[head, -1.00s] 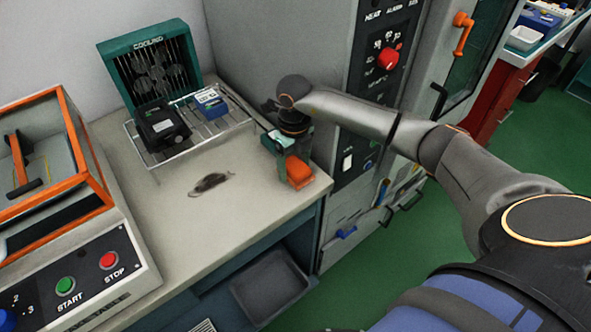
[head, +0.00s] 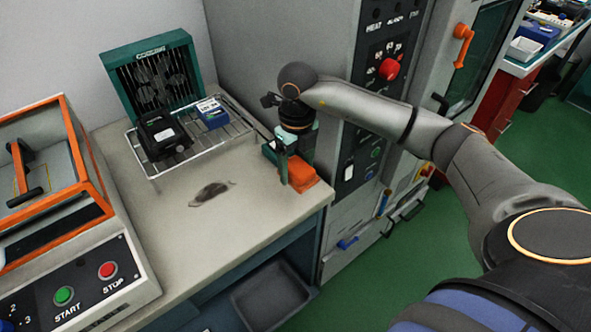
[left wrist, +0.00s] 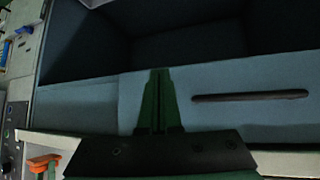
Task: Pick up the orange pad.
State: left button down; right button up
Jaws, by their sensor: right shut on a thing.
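The orange pad (head: 303,178) is at the front right corner of the grey worktop, next to the oven-like cabinet. My right gripper (head: 291,170) comes down on it from above, its green fingers shut on the pad. A finger hides part of the pad's left side. I cannot tell whether the pad still touches the worktop. My left gripper (left wrist: 161,100) shows only in the left wrist view; its green fingers are together with nothing visible between them, in front of a blue-grey panel with a dark slot.
A wire rack (head: 187,150) holds a black device (head: 163,135) and a blue box (head: 212,113) before a green fan unit (head: 150,72). A dark smear (head: 210,193) marks the worktop. An orange-framed machine (head: 75,170) stands left; the control cabinet (head: 350,175) stands right.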

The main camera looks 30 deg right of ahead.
jog(key=s+a+r, duration=0.5)
jog(key=s+r, duration=0.2)
jog(key=s, duration=0.3)
jog(key=shift+s+b, duration=0.15)
jog(key=shift+b, duration=0.15)
jog(key=shift+a, duration=0.1)
